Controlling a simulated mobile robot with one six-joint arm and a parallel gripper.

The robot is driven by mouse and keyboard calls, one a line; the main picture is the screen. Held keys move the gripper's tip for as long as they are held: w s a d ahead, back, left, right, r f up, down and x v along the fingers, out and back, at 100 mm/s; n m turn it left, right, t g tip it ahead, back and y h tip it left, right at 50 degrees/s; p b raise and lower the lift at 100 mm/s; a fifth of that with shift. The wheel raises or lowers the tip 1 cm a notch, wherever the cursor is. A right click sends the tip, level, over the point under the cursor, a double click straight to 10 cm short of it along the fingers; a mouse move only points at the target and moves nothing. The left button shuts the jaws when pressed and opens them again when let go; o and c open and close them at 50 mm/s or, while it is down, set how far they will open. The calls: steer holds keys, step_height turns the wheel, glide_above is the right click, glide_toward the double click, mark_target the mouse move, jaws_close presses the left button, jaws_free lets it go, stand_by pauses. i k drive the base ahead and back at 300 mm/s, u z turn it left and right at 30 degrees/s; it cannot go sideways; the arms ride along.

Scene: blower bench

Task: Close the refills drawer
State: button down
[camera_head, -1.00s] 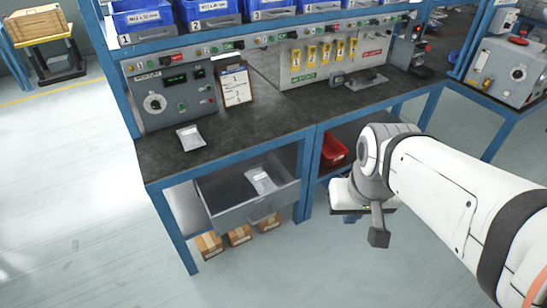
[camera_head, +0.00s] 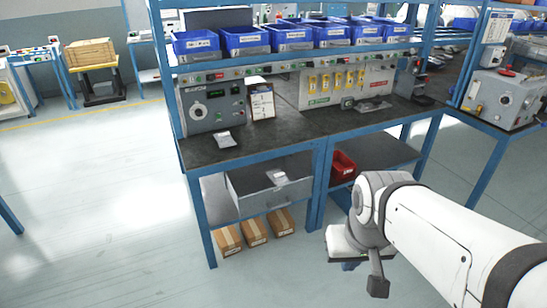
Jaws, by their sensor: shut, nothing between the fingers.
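The grey drawer (camera_head: 276,200) hangs under the left part of the bench and stands pulled out, its top open. A pale packet or tray (camera_head: 277,178) shows in it. No label on the drawer can be read. My gripper (camera_head: 377,287) is at the lower right, in front of the bench and to the right of the drawer, apart from it. It points down, shut and empty. Its fingers are small and dark in this view.
The dark worktop (camera_head: 300,128) holds a clipboard (camera_head: 261,101) and a silver scoop-like tray (camera_head: 222,140). Cardboard boxes (camera_head: 254,233) stand below the drawer. A red bin (camera_head: 343,165) sits on the shelf to its right.

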mark_target(268, 183)
steer(key=u, duration=0.1)
steer(key=i, duration=1)
steer(key=u, duration=0.05)
